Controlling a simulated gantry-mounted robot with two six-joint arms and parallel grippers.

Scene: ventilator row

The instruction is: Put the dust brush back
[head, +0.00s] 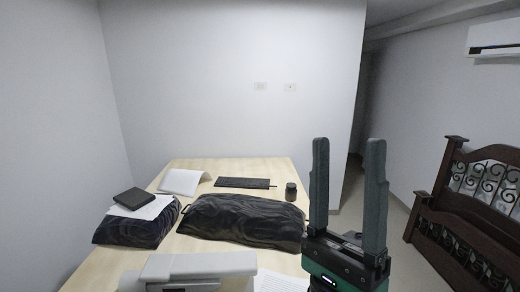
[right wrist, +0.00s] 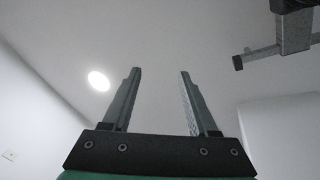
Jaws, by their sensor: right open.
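I cannot make out a dust brush in either view. My right gripper (head: 348,145) stands upright at the right of the head view, in front of the table's right edge. Its two grey fingers are wide apart with nothing between them. The right wrist view also shows the gripper (right wrist: 160,74) open and empty, pointing up toward the ceiling. My left gripper is not in view.
The wooden table (head: 226,166) bears a large dark patterned object (head: 243,221), a smaller one (head: 128,232) under papers and a black item (head: 133,198), a keyboard (head: 245,183), a dark cup (head: 291,191) and a white boxy object (head: 198,267). A dark bed frame (head: 470,215) stands right.

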